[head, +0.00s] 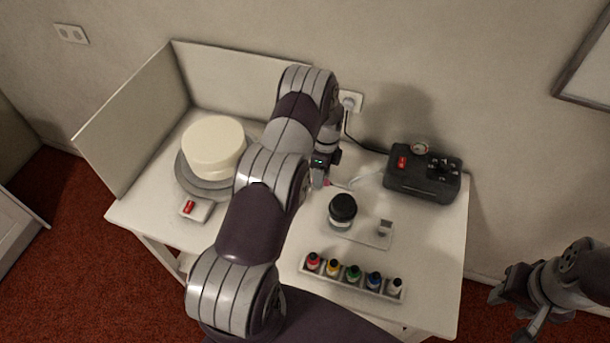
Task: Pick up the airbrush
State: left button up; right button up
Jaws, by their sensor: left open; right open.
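The airbrush is mostly hidden behind my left gripper (319,181). A small pink spot shows at the fingertips, and a pale hose (367,178) runs from there toward the black compressor (422,175). My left gripper is open and low over the middle of the table, at the hose's left end. I cannot tell whether its fingers are around the airbrush or beside it. My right gripper (516,311) is open and empty, off the table's right side at the lower right.
A white cake (213,143) stands on a turntable (192,183) at left, with a red-switched box (190,208) in front. A black-lidded jar (342,211) stands on a small tray (373,241). A rack (352,285) of colour bottles lies nearer. Panels (135,120) edge the left and back.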

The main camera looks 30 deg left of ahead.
pick_arm(q)
jog(key=f, duration=0.2)
jog(key=f+p, duration=0.1)
jog(key=f, duration=0.1)
jog(key=shift+a+f, duration=0.1)
jog(key=shift+a, duration=0.25)
jog(key=shift+d, duration=0.1)
jog(key=shift+s+d, duration=0.1)
jog(key=shift+s, duration=0.05)
jog(key=c, duration=0.4)
jog(key=shift+r, duration=0.2)
jog(key=c, duration=0.4)
grip_shut()
pick_arm(e)
jog(key=shift+w+a+r, duration=0.15)
jog(key=shift+w+r, duration=0.05)
jog(key=shift+r, duration=0.3)
jog(key=shift+w+a+r, duration=0.15)
jog(key=shift+r, duration=0.35)
jog(key=shift+f, duration=0.1)
